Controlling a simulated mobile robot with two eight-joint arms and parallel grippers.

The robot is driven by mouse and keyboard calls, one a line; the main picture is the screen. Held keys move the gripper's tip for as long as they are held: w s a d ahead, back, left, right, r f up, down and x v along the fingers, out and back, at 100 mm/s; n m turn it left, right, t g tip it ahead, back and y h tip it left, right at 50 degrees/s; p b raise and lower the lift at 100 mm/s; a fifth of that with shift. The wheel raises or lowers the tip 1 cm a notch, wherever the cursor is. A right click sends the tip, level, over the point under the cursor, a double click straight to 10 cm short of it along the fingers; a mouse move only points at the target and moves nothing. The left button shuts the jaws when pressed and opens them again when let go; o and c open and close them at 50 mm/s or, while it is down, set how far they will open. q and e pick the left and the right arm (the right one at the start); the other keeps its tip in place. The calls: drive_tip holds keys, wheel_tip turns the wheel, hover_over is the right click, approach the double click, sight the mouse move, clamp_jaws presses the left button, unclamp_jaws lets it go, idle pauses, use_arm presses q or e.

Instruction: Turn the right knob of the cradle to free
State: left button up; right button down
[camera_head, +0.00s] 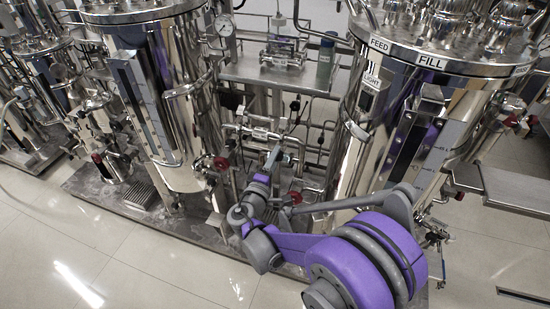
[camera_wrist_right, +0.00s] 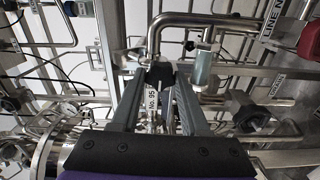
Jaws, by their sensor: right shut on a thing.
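My right gripper (camera_head: 274,158) reaches from the lower right into the piping between two steel tanks. A tag reading "No. 95" (camera_wrist_right: 153,101) shows between the fingers. A steel pipe assembly with a small white label (camera_head: 260,133), perhaps the cradle, lies just beyond the gripper. I cannot read the knob's setting. My left gripper is not in view.
A large tank labelled FEED and FILL (camera_head: 385,125) stands close on the right, another tank (camera_head: 160,95) on the left. Red valve handles (camera_head: 221,163) sit beside the gripper. Bent steel pipe (camera_wrist_right: 205,20) crosses above the fingertips. Tiled floor (camera_head: 80,240) is clear at lower left.

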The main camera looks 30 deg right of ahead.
drive_tip(key=shift+f+n, duration=0.15)
drive_tip(key=shift+n, duration=2.15)
drive_tip(key=shift+c, duration=2.1)
unclamp_jaws()
drive_tip(key=p+v, duration=0.1)
drive_tip(key=v, duration=1)
